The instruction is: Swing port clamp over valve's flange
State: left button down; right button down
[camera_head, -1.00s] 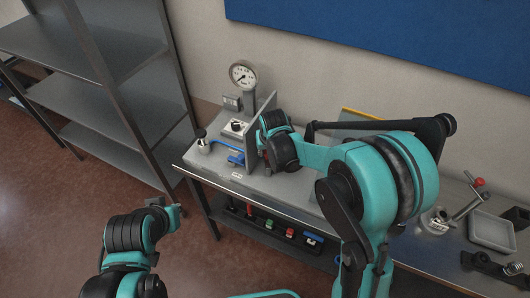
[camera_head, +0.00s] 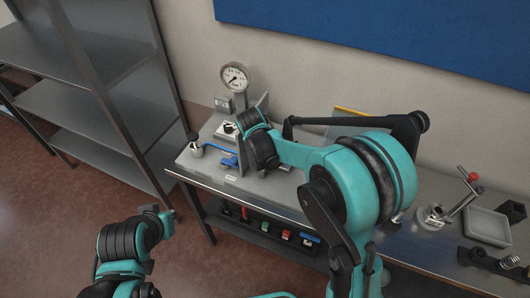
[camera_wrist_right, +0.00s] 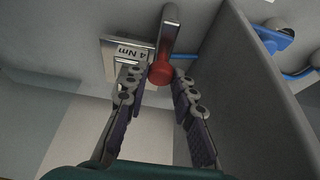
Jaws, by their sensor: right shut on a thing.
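In the right wrist view, a silver lever with a red knob (camera_wrist_right: 161,71) stands between the fingers of my right gripper (camera_wrist_right: 156,76), which is shut on the knob. A plate marked "4 Nm" (camera_wrist_right: 128,52) lies beside the lever. In the head view my right wrist hides the lever and these fingers, beside the upright grey panel (camera_head: 263,103). I cannot make out the valve's flange or how the clamp sits on it. My left gripper (camera_head: 163,214) is low at the left, away from the bench; its fingers are too small to read.
A pressure gauge (camera_head: 234,78) stands behind the panel. A silver fitting with a black top (camera_head: 195,147) and a blue hose (camera_head: 214,147) are left of it. At the right are another red-knobbed lever (camera_head: 464,192) and a grey tray (camera_head: 488,225). Metal shelving (camera_head: 90,100) stands at left.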

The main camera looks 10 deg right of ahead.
dwell(0.4)
jog(key=c, duration=1.3)
grip_release()
